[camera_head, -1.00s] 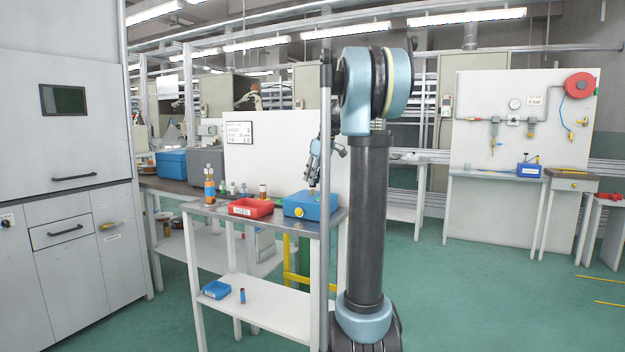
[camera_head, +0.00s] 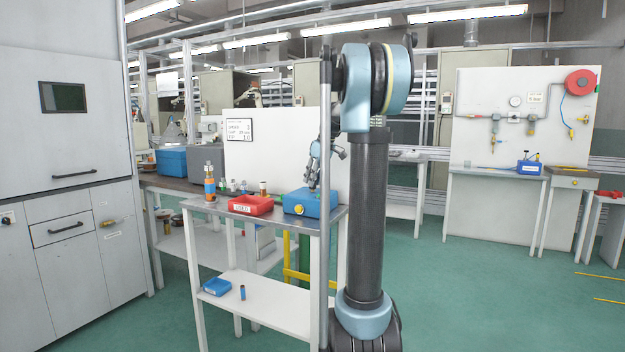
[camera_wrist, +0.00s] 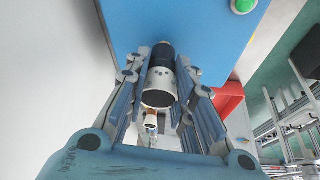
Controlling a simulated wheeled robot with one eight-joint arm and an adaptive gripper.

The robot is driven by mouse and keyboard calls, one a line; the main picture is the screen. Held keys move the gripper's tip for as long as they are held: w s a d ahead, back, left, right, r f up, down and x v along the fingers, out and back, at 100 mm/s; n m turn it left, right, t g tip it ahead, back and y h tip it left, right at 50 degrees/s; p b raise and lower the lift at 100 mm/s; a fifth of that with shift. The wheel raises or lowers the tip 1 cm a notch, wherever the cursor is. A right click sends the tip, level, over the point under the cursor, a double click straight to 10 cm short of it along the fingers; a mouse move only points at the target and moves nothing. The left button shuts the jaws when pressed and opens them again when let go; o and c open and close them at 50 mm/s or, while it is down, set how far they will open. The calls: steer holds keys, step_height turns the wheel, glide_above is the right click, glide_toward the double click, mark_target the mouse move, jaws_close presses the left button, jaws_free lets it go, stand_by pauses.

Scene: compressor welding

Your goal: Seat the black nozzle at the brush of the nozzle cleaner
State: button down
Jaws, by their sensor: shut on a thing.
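The nozzle cleaner (camera_head: 318,209) appears to be the blue box at the right end of the grey-topped table, with a yellow knob on its front. In the wrist view its blue face (camera_wrist: 202,28) fills the top, with a green button at upper right. My gripper (camera_head: 312,184) points down over the box. In the wrist view the gripper (camera_wrist: 161,76) is shut on a black and white cylindrical piece, the nozzle (camera_wrist: 159,98). The nozzle's far black end lies against the blue face in the picture. The brush is hidden, so I cannot tell whether the nozzle touches it.
A red tray (camera_head: 251,211) stands left of the blue box, with an orange and blue bottle (camera_head: 210,187) farther left. Small items stand behind the tray. A white panel with a display (camera_head: 239,131) rises behind. A blue tray (camera_head: 217,286) lies on the lower shelf.

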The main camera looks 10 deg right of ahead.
steer(key=shift+f, duration=0.55)
steer(key=c, duration=1.3)
jaws_free()
steer(key=v, duration=1.2)
steer(key=shift+f, duration=0.1)
steer(key=s+a+f+m+h, duration=0.1)
steer(key=s+f+m, duration=0.3)
steer(key=s+f, duration=1.4)
steer(key=s+a+f+m+g+h, duration=0.1)
steer(key=s+f+m, duration=0.3)
steer(key=s+f, duration=1.4)
steer(key=s+a, duration=0.1)
steer(key=s, duration=0.3)
steer(key=shift+s+f+h, duration=0.25)
steer(key=shift+h, duration=0.15)
